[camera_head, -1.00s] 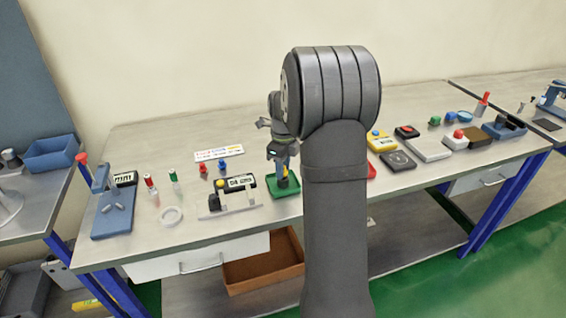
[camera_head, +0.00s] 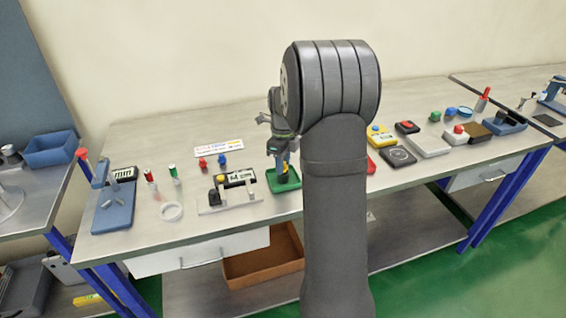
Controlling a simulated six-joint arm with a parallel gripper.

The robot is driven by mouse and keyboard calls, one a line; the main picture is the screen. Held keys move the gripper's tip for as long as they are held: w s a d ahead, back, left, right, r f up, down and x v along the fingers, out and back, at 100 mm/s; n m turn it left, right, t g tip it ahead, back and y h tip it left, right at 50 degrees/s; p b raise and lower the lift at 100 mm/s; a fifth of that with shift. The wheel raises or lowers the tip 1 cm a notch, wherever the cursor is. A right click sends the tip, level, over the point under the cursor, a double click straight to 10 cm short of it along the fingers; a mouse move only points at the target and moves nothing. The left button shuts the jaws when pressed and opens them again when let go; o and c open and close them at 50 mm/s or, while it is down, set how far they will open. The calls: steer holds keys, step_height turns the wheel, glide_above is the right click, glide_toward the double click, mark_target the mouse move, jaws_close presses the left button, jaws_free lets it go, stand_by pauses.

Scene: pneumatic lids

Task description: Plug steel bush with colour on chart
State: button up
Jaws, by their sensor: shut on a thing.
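My gripper (camera_head: 282,168) is low over a small green tray (camera_head: 290,187) at the front middle of the bench. It is shut on a small part that is mostly hidden by the fingers, so I cannot tell its colour or whether it touches the tray. The chart (camera_head: 218,147) is a white strip with coloured print lying flat at the back; its text is too small to read. A red piece (camera_head: 203,162) and a blue piece (camera_head: 222,159) stand in front of it. I cannot pick out the steel bush.
Left of the tray is a pale fixture (camera_head: 230,203) with a dark display and yellow knob. Boxes and buttons crowd the right. My arm hides the bench's middle.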

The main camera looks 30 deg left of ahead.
steer(key=shift+f, duration=0.45)
stand_by(1.2)
steer(key=o, duration=1)
step_height(320, 180, up, 17)
steer(key=shift+r, duration=0.2)
step_height(320, 180, down, 17)
steer(key=shift+f, duration=0.2)
steer(key=shift+r, duration=0.1)
stand_by(0.5)
